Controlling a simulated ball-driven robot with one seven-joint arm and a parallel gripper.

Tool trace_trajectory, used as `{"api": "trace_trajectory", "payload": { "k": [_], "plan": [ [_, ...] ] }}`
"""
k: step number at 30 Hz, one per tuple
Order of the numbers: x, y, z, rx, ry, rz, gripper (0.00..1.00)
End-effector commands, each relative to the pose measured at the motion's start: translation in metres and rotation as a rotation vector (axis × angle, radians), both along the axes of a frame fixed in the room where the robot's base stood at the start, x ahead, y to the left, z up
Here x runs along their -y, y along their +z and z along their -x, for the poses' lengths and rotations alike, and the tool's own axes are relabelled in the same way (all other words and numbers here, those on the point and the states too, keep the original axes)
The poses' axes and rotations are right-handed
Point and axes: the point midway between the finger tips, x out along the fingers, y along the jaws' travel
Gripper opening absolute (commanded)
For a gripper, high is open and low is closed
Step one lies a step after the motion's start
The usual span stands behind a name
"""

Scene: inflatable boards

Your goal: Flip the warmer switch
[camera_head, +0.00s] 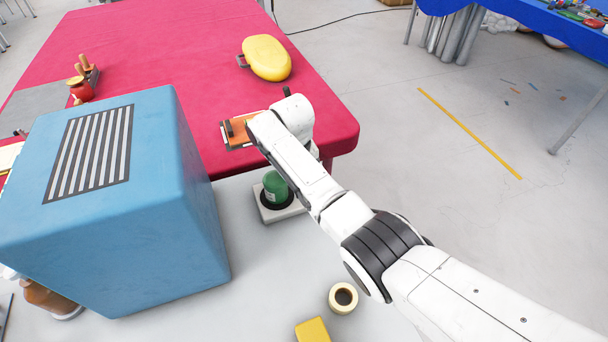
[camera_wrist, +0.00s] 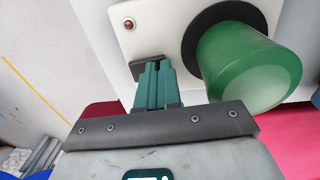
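The warmer is a white box with a black ring on it; its white face (camera_wrist: 160,28) fills the top of the wrist view. A green jar (camera_wrist: 247,68) sits in the ring. A small red indicator (camera_wrist: 129,24) is on the face. A dark part, apparently the switch (camera_wrist: 139,69), shows behind my fingertips. My gripper (camera_wrist: 156,80) has its teal fingers together, at or very near that part; contact is unclear. In the head view the warmer (camera_head: 268,214) and green jar (camera_head: 275,188) show beside my arm; my fingers are hidden there.
A red-covered table (camera_head: 190,45) holds a yellow oval object (camera_head: 266,58) and an orange board (camera_head: 237,131). A large blue block (camera_head: 150,235) stands left of the warmer. A tape roll (camera_head: 343,298) and a yellow block (camera_head: 313,330) lie in front.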

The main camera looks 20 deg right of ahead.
Motion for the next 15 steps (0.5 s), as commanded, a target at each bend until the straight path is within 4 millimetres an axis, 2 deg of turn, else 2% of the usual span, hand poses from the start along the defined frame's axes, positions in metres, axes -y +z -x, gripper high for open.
{"api": "trace_trajectory", "payload": {
  "k": [1,15],
  "plan": [
    [-0.001,-0.013,0.006,-0.015,0.000,-0.008,0.00],
    [0.017,-0.010,0.006,-0.016,-0.002,-0.005,0.00]
  ]
}}
